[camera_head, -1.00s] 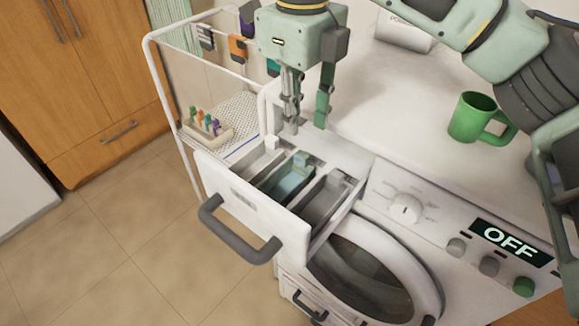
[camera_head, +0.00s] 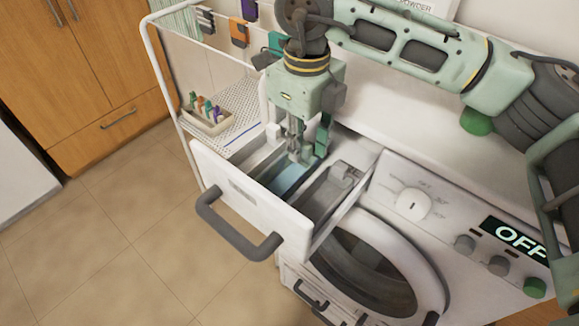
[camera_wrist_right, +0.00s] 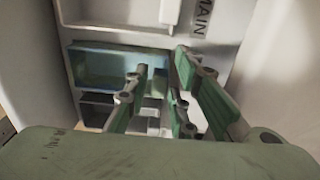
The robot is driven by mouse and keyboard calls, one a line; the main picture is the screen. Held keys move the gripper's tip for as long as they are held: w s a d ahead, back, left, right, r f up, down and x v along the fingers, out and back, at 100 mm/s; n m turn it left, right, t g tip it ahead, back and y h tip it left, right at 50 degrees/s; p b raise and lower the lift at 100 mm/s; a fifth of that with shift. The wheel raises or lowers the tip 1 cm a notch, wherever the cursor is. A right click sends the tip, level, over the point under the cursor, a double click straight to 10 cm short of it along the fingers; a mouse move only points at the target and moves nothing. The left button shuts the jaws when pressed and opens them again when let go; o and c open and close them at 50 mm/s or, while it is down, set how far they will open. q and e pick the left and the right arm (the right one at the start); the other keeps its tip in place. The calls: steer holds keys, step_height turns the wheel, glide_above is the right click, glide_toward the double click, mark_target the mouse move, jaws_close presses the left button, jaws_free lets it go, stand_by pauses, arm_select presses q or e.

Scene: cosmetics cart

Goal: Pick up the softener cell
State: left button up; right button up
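The washing machine's detergent drawer (camera_head: 222,172) is pulled out and holds several cells. A translucent blue cell (camera_head: 287,180), possibly the softener cell, lies in the middle of it; a label naming it cannot be read. The blue cell also shows in the right wrist view (camera_wrist_right: 100,66). My right gripper (camera_head: 308,152) points down into the drawer at the back end of the blue cell. Its fingers (camera_wrist_right: 158,96) are apart with a gap between them, and contact with the cell cannot be made out. The fingers partly hide the cell's back end. My left gripper is not in view.
A grey cell (camera_head: 328,190) lies to the right of the blue one. The drawer's dark handle (camera_head: 238,232) juts out in front. A white wire cart (camera_head: 160,75) with a peg holder (camera_head: 207,118) stands to the left. A green mug (camera_head: 476,122) is mostly hidden behind my arm.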

steer(key=shift+w+f, duration=0.1)
steer(key=shift+f, duration=0.3)
steer(key=shift+c, duration=0.5)
jaws_close()
steer(key=shift+r, duration=0.1)
